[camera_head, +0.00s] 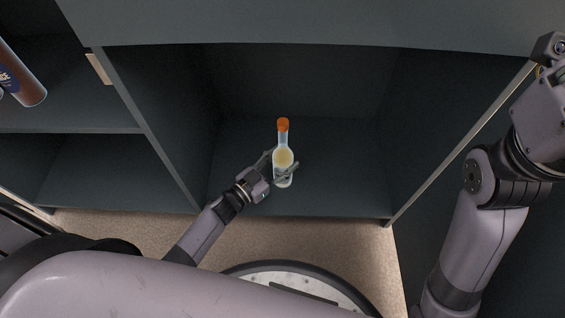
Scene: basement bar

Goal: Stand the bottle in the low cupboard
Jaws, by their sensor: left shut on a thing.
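The bottle (284,158) is clear with pale yellow contents and an orange cap. It is upright inside the open low cupboard (350,205), near the front edge and about midway across. My left gripper (282,165) reaches in from the front left and is shut on the bottle's body, one finger on each side. I cannot tell whether the bottle's base touches the cupboard floor. My right arm is at the right side, and its gripper's fingers do not show.
Side walls bound the cupboard space left and right, with a top panel (300,25) above. Free floor lies around and behind the bottle. Shelves (75,130) stand at the left, with a brown bottle (22,80) on the upper one.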

